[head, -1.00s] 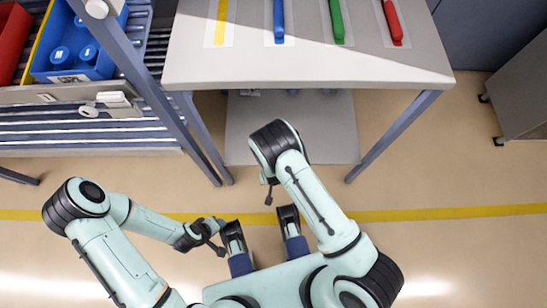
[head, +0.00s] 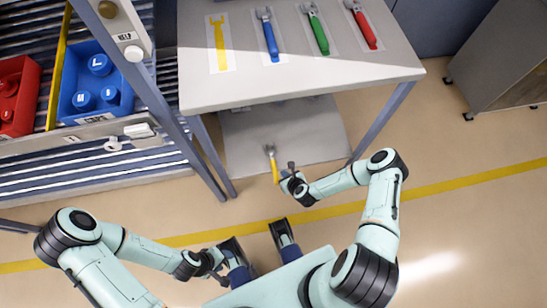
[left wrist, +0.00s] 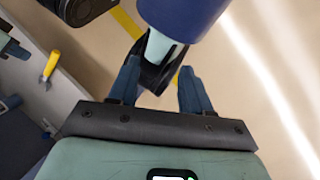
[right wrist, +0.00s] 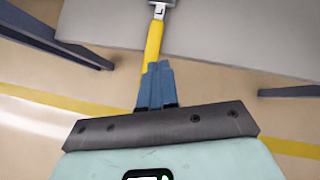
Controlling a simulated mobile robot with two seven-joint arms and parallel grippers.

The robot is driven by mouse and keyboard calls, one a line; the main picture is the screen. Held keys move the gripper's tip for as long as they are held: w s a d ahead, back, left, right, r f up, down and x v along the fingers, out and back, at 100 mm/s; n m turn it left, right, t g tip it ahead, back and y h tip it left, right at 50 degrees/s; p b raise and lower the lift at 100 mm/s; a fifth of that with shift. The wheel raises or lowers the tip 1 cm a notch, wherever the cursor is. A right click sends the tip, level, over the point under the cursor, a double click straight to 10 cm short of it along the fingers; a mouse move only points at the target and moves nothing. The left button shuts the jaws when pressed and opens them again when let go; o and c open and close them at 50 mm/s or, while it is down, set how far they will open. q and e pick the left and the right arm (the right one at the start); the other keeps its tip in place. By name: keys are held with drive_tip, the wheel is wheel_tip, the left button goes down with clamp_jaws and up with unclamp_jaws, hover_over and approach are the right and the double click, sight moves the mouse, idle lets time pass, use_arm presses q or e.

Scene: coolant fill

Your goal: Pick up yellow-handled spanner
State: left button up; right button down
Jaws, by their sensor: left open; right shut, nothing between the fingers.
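The yellow-handled spanner (head: 274,169) lies at the front edge of the lower shelf, its grey head on the shelf and its handle toward me. In the right wrist view its yellow handle (right wrist: 153,42) runs up from the fingertips to a head marked L. My right gripper (head: 283,176) is at the handle's near end. Its fingers (right wrist: 156,84) are shut with nothing between them; they hide the handle's lower part. My left gripper (head: 218,262) is open and empty near my base. The left wrist view also shows the yellow handle (left wrist: 51,65) at left.
The tabletop (head: 300,82) above holds a yellow spanner outline (head: 219,45) and blue (head: 268,35), green (head: 315,29) and red (head: 360,25) spanners. A rack with a blue bin (head: 75,106) is at left.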

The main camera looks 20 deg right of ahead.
sight(275, 151)
drive_tip(key=shift+m+h, duration=0.4)
drive_tip(key=shift+m, duration=0.4)
drive_tip(key=b+x, duration=0.1)
drive_tip(key=x, duration=0.2)
drive_tip(key=d+b+x, duration=0.1)
drive_tip(key=x, duration=0.2)
drive_tip(key=b+x, duration=0.1)
drive_tip(key=x, duration=0.2)
drive_tip(key=shift+w+d+r, duration=0.1)
drive_tip(key=shift+w+d, duration=0.2)
drive_tip(key=shift+w, duration=0.3)
drive_tip(key=w, duration=0.3)
drive_tip(key=shift+w+d, duration=0.1)
drive_tip(key=shift+w, duration=0.1)
use_arm(q)
drive_tip(key=f, duration=0.1)
drive_tip(key=w+f, duration=0.2)
drive_tip(key=shift+a+t, duration=0.35)
drive_tip(key=shift+t, duration=0.05)
use_arm(e)
drive_tip(key=shift+w, duration=0.45)
use_arm(q)
drive_tip(key=shift+w+b, duration=0.1)
drive_tip(key=shift+b, duration=0.2)
